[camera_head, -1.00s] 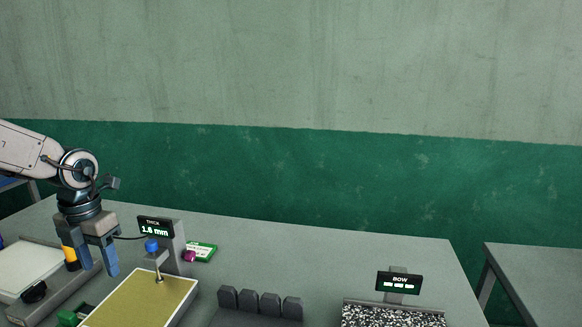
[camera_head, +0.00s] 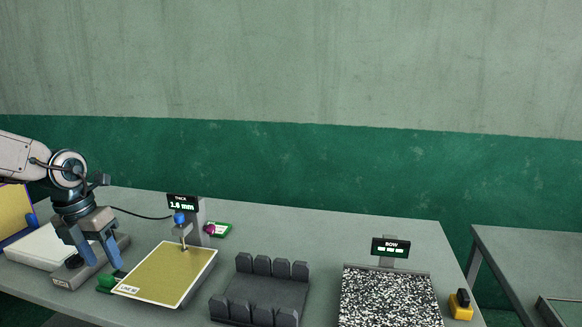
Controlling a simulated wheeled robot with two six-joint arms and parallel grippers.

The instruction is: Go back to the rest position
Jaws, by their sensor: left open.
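My left gripper (camera_head: 101,254) is at the left of the head view, pointing down with its two blue fingers apart and nothing between them. It hangs in front of a grey device with a black knob (camera_head: 74,261), left of the yellow-tan panel (camera_head: 168,276). The panel lies under the probe of the thickness gauge (camera_head: 183,203), whose display reads 1.8 mm. A green block (camera_head: 106,283) sits at the panel's left edge. My right gripper is not in view.
A dark slotted rack (camera_head: 262,292) stands mid-table. Right of it is a speckled plate (camera_head: 388,297) with a BOW display (camera_head: 391,247). A yellow-black object (camera_head: 460,305) sits at the right. A second table (camera_head: 530,255) stands beyond a gap. The table's back middle is clear.

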